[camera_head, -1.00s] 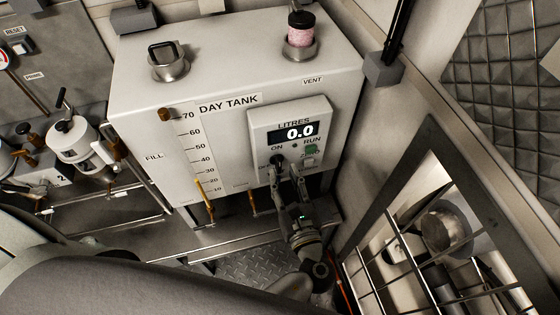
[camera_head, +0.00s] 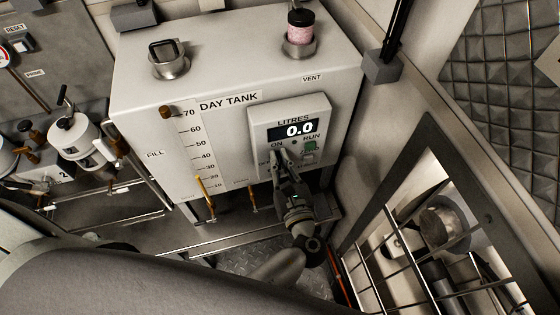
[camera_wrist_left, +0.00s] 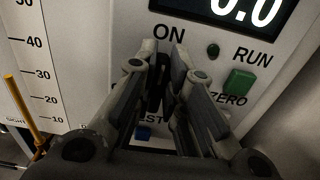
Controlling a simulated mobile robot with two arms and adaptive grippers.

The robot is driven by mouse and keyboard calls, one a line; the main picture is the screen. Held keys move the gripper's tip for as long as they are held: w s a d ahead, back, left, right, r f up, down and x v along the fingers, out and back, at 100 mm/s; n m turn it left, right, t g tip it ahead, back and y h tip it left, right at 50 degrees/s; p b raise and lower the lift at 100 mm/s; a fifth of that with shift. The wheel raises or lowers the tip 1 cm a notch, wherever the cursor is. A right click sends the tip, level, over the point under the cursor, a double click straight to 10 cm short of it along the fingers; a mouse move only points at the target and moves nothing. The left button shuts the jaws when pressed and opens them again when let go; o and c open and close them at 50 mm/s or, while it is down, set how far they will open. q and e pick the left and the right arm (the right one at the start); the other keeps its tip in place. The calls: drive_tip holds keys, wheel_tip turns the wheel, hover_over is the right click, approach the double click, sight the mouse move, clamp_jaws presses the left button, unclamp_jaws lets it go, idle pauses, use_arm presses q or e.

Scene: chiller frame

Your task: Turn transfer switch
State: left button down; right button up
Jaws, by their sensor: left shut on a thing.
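The day tank's control panel (camera_head: 259,121) shows a display (camera_head: 299,130) reading 0.0, with labels ON and RUN below it. My left gripper (camera_head: 279,156) is at the panel's lower left. In the left wrist view its fingers (camera_wrist_left: 165,72) are shut on a dark switch knob (camera_wrist_left: 157,82) just below the ON label. The fingers hide most of the knob, so its exact angle is hard to tell. A green RUN button (camera_wrist_left: 239,81) sits to the right of the fingers. A blue button (camera_wrist_left: 143,133) shows below them. My right gripper is not in view.
The white day tank (camera_head: 135,90) has a level scale and a yellow-tipped rod (camera_head: 203,186) at its front left. A metal grille and window frame (camera_head: 395,190) stand close on the right. Pumps and valves (camera_head: 75,140) are on the left.

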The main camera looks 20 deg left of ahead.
use_arm(q)
drive_tip(key=shift+n, duration=0.3)
drive_tip(key=shift+s+a+f+n+b, duration=0.2)
drive_tip(key=shift+f+n+b, duration=0.1)
drive_tip(key=shift+n+b, duration=2.35)
drive_tip(key=shift+s+a+f+n+b, duration=0.1)
drive_tip(key=shift+a+f+n+b, duration=0.15)
drive_tip(key=shift+n+b, duration=2.45)
drive_tip(key=shift+s+a+f+n+b, duration=0.25)
drive_tip(key=shift+n+b, duration=1.65)
drive_tip(key=shift+n, duration=1.45)
drive_tip(key=shift+w, duration=0.1)
drive_tip(key=c, duration=1.5)
unclamp_jaws()
drive_tip(key=shift+d, duration=0.15)
drive_tip(key=v, duration=1.2)
